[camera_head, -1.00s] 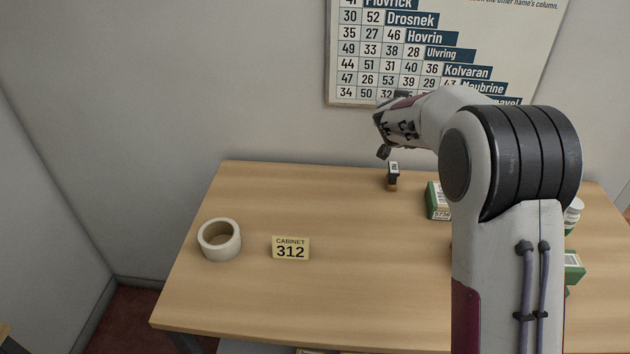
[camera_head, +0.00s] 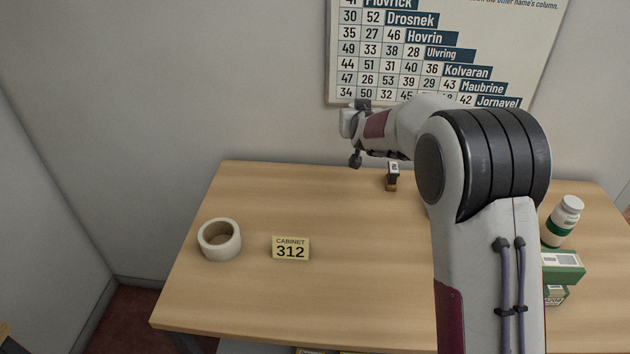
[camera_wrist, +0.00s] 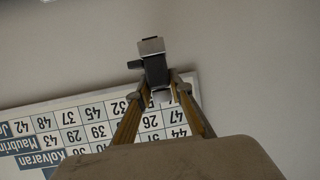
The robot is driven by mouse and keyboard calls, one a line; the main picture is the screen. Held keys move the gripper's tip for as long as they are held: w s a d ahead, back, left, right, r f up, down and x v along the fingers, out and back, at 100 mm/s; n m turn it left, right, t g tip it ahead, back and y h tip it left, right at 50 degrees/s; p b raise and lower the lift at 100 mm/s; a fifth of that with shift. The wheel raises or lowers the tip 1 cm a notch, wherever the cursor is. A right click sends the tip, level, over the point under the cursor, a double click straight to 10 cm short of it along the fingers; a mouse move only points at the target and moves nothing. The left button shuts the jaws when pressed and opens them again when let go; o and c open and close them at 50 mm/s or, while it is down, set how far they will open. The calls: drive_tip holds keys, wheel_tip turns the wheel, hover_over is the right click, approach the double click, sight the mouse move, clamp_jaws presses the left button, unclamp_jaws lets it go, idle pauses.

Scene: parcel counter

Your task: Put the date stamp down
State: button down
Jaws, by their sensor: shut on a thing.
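In the wrist view my gripper (camera_wrist: 160,90) is shut on a small black item with a grey end, which looks like the date stamp (camera_wrist: 156,70). It is held between the two fingertips, up in the air before the wall and chart. In the head view the wrist end of my arm is above the table's back edge, and I cannot make out the fingertips or the held stamp there. Another small dark, stamp-like item with a brown base (camera_head: 392,178) stands on the table (camera_head: 330,300) near its back edge, below and right of the wrist.
A white bottle (camera_head: 563,222) and green boxes (camera_head: 562,265) are at right. A number chart (camera_head: 440,50) hangs on the wall. The table's front middle is clear.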

drive_tip(key=s+a+f+n+y, duration=0.3)
drive_tip(key=a+f, duration=0.1)
drive_tip(key=a, duration=0.5)
drive_tip(key=shift+a+f+g+y, duration=0.15)
drive_tip(key=shift+a+g+y, duration=0.05)
drive_tip(key=shift+g+y, duration=0.1)
wheel_tip(320, 180, down, 6)
idle(0.8)
drive_tip(key=shift+f, duration=0.15)
drive_tip(key=shift+f, duration=1.85)
drive_tip(key=shift+f, duration=0.1)
